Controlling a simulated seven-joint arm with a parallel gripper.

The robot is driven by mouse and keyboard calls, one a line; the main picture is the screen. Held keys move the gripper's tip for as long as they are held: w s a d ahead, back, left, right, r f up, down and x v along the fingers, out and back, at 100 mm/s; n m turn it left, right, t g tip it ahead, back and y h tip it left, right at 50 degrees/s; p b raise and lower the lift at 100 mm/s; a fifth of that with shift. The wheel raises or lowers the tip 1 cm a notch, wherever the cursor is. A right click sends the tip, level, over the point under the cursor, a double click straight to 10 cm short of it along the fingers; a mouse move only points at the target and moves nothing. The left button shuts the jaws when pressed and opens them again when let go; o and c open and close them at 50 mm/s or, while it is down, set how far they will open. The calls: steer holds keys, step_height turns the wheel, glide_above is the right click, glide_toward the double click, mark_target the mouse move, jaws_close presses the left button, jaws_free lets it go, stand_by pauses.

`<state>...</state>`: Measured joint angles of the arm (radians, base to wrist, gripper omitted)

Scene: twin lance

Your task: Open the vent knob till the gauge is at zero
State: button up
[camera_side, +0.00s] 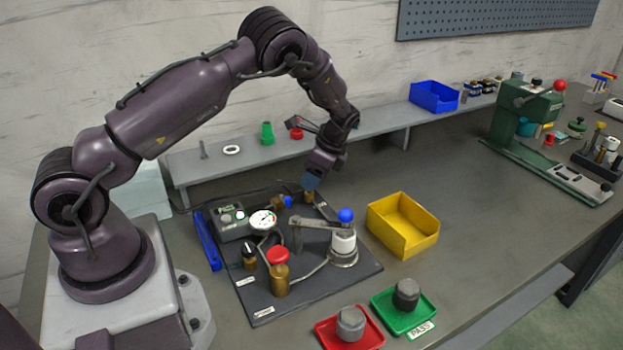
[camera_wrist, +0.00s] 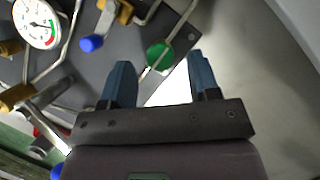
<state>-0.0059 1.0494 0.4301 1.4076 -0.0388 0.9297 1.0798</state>
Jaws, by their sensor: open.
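A green round knob (camera_wrist: 159,56) shows between the fingertips of my gripper (camera_wrist: 159,62) in the wrist view. The fingers are open with a gap on each side of it. In the side view my gripper (camera_side: 311,182) is low over the back edge of the dark rig board (camera_side: 345,272), above a brass fitting (camera_side: 309,197); it hides the green knob there. The pressure gauge (camera_side: 263,221) has a white dial with coloured marks; it also shows in the wrist view (camera_wrist: 37,22). Its needle is too small to read surely.
A blue-tipped brass valve (camera_side: 287,202) is close to my gripper. The board also holds a red-capped brass post (camera_side: 278,257) and a lever pump with a blue ball (camera_side: 346,214). A yellow bin (camera_side: 403,226) stands to the right. A shelf (camera_side: 230,165) runs behind.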

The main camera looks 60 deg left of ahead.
steer(key=shift+x, duration=0.8)
steer(key=c, duration=0.9)
